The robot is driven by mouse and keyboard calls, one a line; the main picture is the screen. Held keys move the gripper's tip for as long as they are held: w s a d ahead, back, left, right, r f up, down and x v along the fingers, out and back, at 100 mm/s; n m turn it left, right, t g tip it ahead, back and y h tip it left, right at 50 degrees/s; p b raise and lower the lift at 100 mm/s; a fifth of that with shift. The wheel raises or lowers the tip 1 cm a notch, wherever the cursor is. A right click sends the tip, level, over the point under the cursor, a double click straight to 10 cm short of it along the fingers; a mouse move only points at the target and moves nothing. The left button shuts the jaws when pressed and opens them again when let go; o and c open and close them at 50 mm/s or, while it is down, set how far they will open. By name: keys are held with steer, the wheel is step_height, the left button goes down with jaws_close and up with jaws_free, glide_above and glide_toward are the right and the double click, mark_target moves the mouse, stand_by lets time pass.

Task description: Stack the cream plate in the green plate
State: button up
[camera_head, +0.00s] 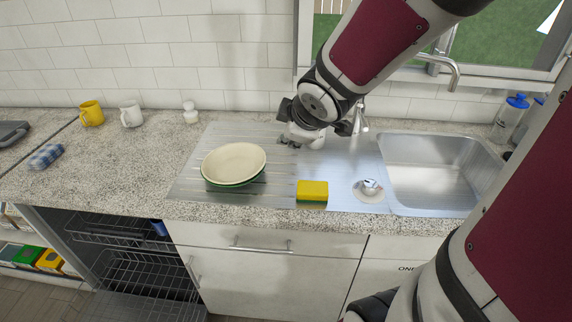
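The cream plate (233,161) sits in the green plate (236,184) on the ribbed metal drainboard (280,190). Only a thin part of the green plate shows, below the cream plate's near edge; the rest is hidden under it. My gripper (288,142) is just behind and to the right of the plates, apart from them, low over the back of the drainboard. I see nothing held in it, but its fingers are too small and overlapped to tell how far apart they are.
A yellow and green sponge (312,190) lies right of the plates, near the front edge. The sink (440,172) and tap (448,68) are further right. Mugs (92,113) and a white shaker (190,113) stand at the back left. An open dishwasher (125,245) is below.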

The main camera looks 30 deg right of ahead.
steer(key=s+a+r+m+g+y, duration=0.1)
steer(key=s+a+r+m, duration=0.2)
steer(key=s, duration=0.6)
steer(key=s+a+r+m+g+y, duration=0.1)
steer(key=s+a+r+m, duration=0.3)
steer(key=s, duration=0.5)
steer(key=a+m+g, duration=0.1)
steer(key=a+m, duration=0.1)
steer(key=a, duration=0.1)
steer(key=shift+s+a+m, duration=0.3)
steer(key=shift+s+a, duration=0.05)
steer(key=shift+a, duration=0.05)
